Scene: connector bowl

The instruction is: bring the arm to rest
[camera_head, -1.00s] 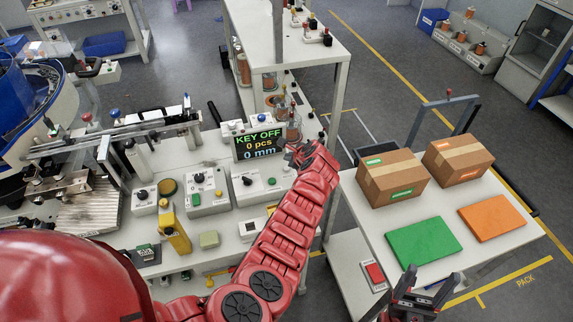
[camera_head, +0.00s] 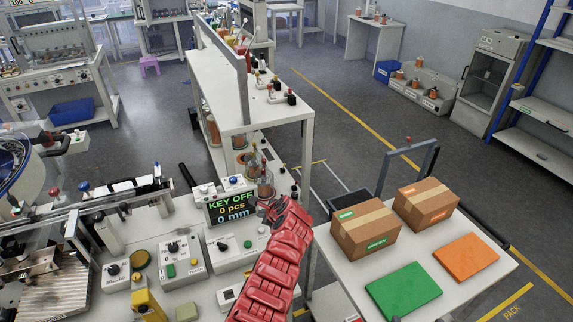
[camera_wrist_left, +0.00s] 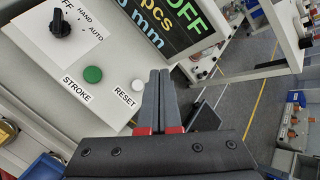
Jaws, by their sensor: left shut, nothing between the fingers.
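My left arm (camera_head: 272,270), in red, reaches up from the bottom of the head view. Its gripper (camera_head: 268,203) is small there, just right of a display (camera_head: 232,207) reading KEY OFF, 0 pcs, 0 mm. In the left wrist view the gripper (camera_wrist_left: 160,82) has its two dark fingers together, with nothing between them. Beyond the fingers is the display's control panel (camera_wrist_left: 60,85), with a HAND/AUTO knob, a green STROKE button and a white RESET button. My right gripper is not clearly visible in the head view.
Control boxes (camera_head: 178,262) stand on the bench left of the arm. A white shelf unit (camera_head: 262,110) rises behind the display. On the right, a table holds two cartons (camera_head: 366,229), a green plate (camera_head: 404,290) and an orange plate (camera_head: 466,256). Open floor lies beyond.

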